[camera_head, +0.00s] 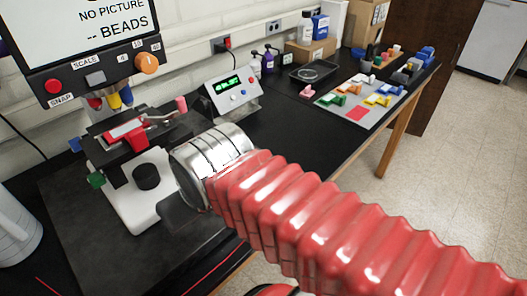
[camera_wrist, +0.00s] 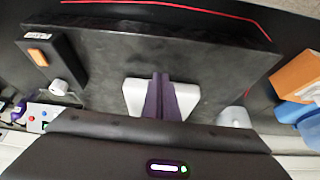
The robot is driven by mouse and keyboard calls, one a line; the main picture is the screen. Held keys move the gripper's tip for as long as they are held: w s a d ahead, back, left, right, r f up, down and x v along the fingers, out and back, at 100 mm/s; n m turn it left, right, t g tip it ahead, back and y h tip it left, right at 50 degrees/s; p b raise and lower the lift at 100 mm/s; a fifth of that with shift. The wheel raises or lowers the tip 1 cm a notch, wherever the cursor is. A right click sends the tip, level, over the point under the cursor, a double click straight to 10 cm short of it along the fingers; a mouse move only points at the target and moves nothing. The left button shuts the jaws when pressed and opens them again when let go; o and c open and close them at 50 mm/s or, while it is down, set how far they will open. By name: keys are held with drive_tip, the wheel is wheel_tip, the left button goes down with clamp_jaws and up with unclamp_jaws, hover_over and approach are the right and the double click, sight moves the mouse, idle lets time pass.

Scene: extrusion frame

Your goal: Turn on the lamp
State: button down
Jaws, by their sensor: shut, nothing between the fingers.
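A dark box with an orange switch (camera_wrist: 38,57) and a small unreadable label lies at upper left in the wrist view. Whether the switch belongs to the lamp I cannot tell, and no lit lamp shows. A bench instrument with a white base (camera_head: 132,203), a black knob (camera_head: 146,177) and a red-and-black upper part stands on a dark slab. My gripper (camera_wrist: 161,97) shows as purple fingers pressed together, empty, over the middle of the slab and in front of a white part. It is apart from the orange switch. In the head view my arm's metal wrist and red sleeve hide the fingers.
A control box with a green display (camera_head: 233,93) stands behind my wrist. A screen with knobs (camera_head: 92,40) hangs at upper left. A tray with colored blocks (camera_head: 360,102) lies farther right. A white cylindrical container (camera_head: 17,232) stands at left. The bench between is mostly clear.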

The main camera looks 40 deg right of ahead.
drive_tip(key=w+d+r+m+g, duration=0.1)
drive_tip(key=d+r+m+g, duration=0.1)
drive_tip(key=d+r+m, duration=0.4)
drive_tip(key=w+d+r+m+g, duration=0.1)
drive_tip(key=d+r+m+g, duration=0.1)
drive_tip(key=d+r+m, duration=0.4)
drive_tip(key=d+m, duration=0.5)
drive_tip(key=d, duration=0.6)
drive_tip(key=shift+w+d+m, duration=0.25)
drive_tip(key=shift+m, duration=0.05)
drive_tip(key=f, duration=0.4)
drive_tip(key=w+f, duration=0.1)
drive_tip(key=f, duration=0.8)
drive_tip(key=shift+w+f, duration=0.35)
drive_tip(key=shift+f, duration=0.05)
